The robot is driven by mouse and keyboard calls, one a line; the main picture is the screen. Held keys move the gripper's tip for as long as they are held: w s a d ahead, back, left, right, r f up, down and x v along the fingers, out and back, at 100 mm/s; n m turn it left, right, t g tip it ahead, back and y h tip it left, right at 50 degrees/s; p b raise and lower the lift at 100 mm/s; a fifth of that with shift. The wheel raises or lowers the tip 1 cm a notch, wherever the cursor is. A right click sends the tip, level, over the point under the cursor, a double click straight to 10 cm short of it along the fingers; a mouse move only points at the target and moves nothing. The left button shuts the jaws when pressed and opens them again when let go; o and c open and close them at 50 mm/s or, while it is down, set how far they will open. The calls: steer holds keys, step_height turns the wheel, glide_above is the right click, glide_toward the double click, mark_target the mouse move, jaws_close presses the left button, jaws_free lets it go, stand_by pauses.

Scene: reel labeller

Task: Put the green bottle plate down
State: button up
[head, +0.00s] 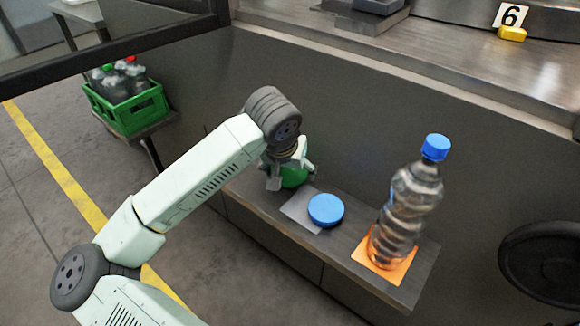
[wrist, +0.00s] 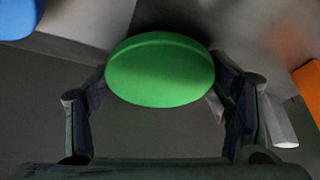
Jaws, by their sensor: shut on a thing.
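The green bottle plate (head: 294,176) is a round green disc at the left part of the narrow shelf. My gripper (head: 288,178) is shut on it, with the fingers at its two sides. In the wrist view the green plate (wrist: 160,70) lies between the fingers of my gripper (wrist: 160,92), its flat face towards the camera. The head view hides part of the plate behind the gripper, and I cannot tell whether it touches the shelf.
A blue disc (head: 326,210) lies on a grey square (head: 299,211) on the shelf (head: 345,240). A clear bottle with a blue cap (head: 408,205) stands on an orange square (head: 393,270) to the right. A green crate of bottles (head: 128,113) stands at the left. A dark wall rises behind the shelf.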

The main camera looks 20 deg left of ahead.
steer(key=shift+w+f, duration=0.1)
steer(key=shift+f+b, duration=0.2)
steer(key=shift+b, duration=0.2)
steer(key=o, duration=1.3)
steer(key=shift+r, duration=0.1)
steer(key=shift+r, duration=0.1)
steer(key=shift+r+p, duration=0.2)
steer(key=shift+p, duration=0.4)
steer(key=b+v, duration=0.1)
steer(key=v, duration=1)
steer(key=shift+s+d+r, duration=0.1)
steer(key=shift+s+r, duration=0.15)
steer(key=shift+r, duration=0.05)
